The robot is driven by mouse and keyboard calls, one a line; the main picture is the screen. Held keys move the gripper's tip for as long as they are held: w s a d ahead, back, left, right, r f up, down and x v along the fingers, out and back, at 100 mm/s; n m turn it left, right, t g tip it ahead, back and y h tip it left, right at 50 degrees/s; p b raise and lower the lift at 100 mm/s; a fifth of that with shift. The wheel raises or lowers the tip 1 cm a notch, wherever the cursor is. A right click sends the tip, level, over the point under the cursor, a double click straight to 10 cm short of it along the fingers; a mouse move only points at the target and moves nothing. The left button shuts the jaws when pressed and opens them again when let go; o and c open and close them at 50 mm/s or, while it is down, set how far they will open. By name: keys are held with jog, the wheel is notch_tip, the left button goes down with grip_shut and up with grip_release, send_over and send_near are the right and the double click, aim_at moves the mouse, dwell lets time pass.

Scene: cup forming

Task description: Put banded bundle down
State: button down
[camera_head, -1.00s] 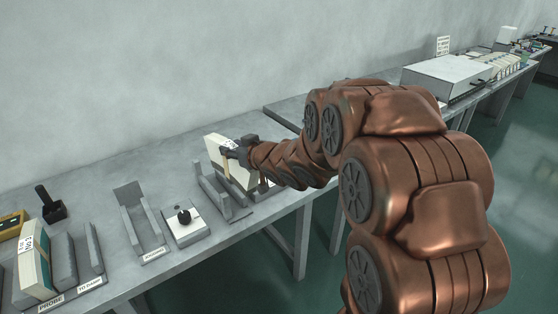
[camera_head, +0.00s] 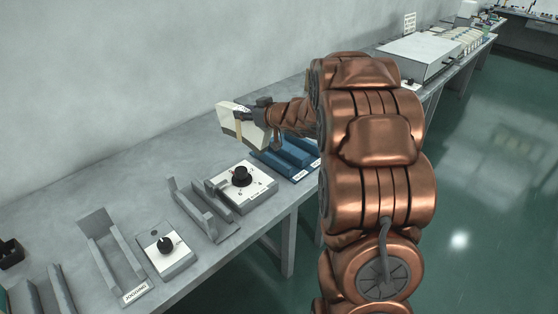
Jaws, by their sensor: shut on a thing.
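The banded bundle (camera_head: 233,120) is a cream-white block with a tan band around it. It is held tilted above the bench, to the upper left of a blue tray (camera_head: 271,160). My gripper (camera_head: 256,117) is shut on its right side. The fingertips are small and partly hidden against the bundle. The blue tray has raised ridges and a white label at its front edge, and my arm covers part of its right end.
A white box with a black knob (camera_head: 240,188) sits left of the blue tray. Grey cradles (camera_head: 203,210) and a smaller knob box (camera_head: 166,252) stand further left. A large white machine (camera_head: 418,57) is at the back right. Bare bench (camera_head: 130,178) lies along the wall.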

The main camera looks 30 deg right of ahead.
jog(key=s+d+f, duration=0.2)
jog(key=d, duration=1)
notch_tip(320, 180, down, 10)
jog(key=p, duration=0.1)
jog(key=shift+w, duration=0.15)
jog(key=shift+d+f, duration=0.1)
jog(key=shift+f, duration=0.05)
jog(key=c, duration=0.7)
grip_release()
